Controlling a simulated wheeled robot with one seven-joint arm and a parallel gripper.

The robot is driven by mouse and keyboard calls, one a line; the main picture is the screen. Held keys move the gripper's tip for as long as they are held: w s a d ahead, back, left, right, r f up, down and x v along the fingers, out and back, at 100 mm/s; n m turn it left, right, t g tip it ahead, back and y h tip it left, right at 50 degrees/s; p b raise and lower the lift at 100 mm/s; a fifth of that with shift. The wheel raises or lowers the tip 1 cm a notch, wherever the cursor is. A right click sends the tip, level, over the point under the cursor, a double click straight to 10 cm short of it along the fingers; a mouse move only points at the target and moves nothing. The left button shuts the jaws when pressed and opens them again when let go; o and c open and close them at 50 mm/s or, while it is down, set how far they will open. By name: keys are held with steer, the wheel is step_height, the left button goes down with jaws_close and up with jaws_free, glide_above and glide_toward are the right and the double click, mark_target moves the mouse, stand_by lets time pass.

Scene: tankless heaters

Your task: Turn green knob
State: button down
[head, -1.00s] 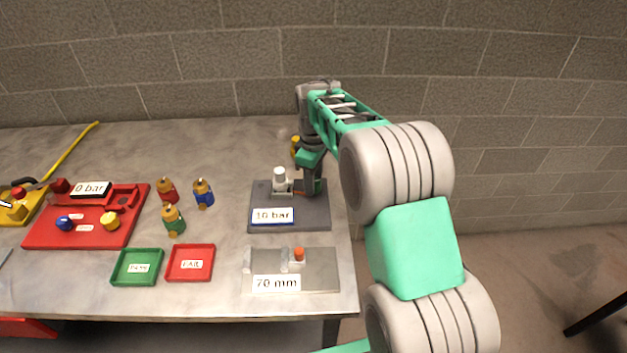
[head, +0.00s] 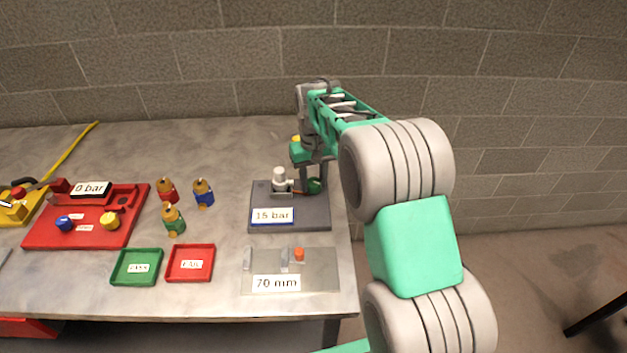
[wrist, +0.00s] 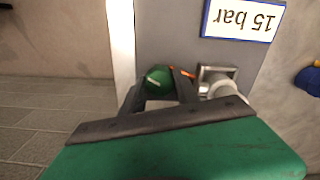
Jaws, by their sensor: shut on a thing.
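The green knob (head: 314,186) sits at the right of the grey plate (head: 290,221), beside a white and silver fitting (head: 280,178). My gripper (head: 313,172) points down over the knob. In the wrist view the green knob (wrist: 159,79) is between the two dark fingers of my gripper (wrist: 160,84), which are shut on it. An orange part shows next to the knob. The label (head: 272,216) on the plate reads 15 bar, and it shows upside down in the wrist view (wrist: 243,20).
A metal plate labelled 70 mm (head: 322,270) lies in front. A green tray (head: 137,282) and a red tray (head: 190,279) are to the left, with red, green and blue cylinders (head: 203,193) behind. A red panel reading 0 bar (head: 45,236) is further left.

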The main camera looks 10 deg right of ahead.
mark_target(313, 182)
steer(key=shift+m, duration=0.8)
steer(key=c, duration=0.9)
jaws_free()
step_height(313, 182, up, 7)
steer(key=shift+r+b, duration=0.2)
steer(key=shift+b, duration=0.25)
steer(key=shift+r, duration=0.25)
